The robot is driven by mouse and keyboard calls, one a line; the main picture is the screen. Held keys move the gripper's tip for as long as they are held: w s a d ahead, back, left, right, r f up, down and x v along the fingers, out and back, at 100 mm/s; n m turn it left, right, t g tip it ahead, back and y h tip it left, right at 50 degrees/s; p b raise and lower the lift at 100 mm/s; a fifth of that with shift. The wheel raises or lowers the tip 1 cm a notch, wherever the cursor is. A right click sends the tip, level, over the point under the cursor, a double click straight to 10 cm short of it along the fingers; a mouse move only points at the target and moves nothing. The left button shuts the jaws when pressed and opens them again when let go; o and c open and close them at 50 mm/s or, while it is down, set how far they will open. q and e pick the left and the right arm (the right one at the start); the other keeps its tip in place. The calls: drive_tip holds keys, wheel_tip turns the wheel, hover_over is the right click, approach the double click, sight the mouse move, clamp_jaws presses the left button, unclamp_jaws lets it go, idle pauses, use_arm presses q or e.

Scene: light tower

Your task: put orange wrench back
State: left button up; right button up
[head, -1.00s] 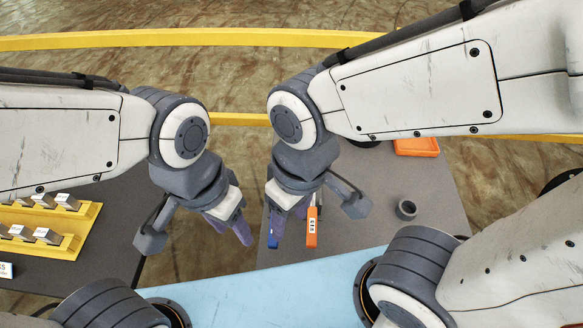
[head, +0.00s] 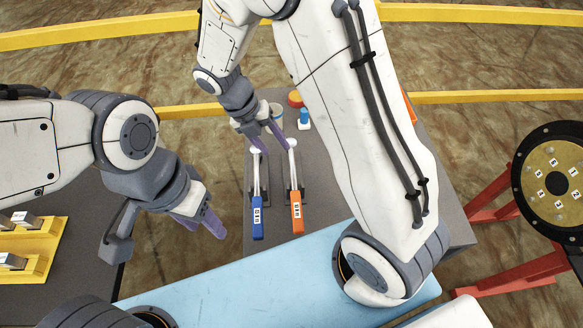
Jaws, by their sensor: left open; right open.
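The orange wrench (head: 297,211) lies on the grey table, its handle toward me and its pale head at the far end. A blue wrench (head: 258,217) lies parallel to it on the left. My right gripper (head: 275,144) is open above the far ends of the two wrenches, with its purple fingers close to their heads. I cannot tell whether it touches either one. My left gripper (head: 203,226) is open and empty, left of the grey table over the gap. Both wrenches appear to lie in dark holders.
Behind the wrenches stand a small blue and white object (head: 304,118), an orange round object (head: 295,98) and a grey ring (head: 276,110). A yellow rack (head: 42,250) with metal blocks is at the left. A numbered disc (head: 556,184) on a red stand is at the right.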

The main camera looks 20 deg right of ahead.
hover_over(292, 167)
drive_tip(key=w+a, duration=0.1)
drive_tip(key=a, duration=0.2)
wheel_tip(292, 167, down, 5)
drive_tip(key=shift+d+x, duration=0.2)
drive_tip(key=shift+x, duration=1.15)
drive_tip(key=shift+d+x, duration=0.15)
drive_tip(key=shift+x, duration=1.25)
drive_tip(key=shift+r, duration=0.2)
clamp_jaws()
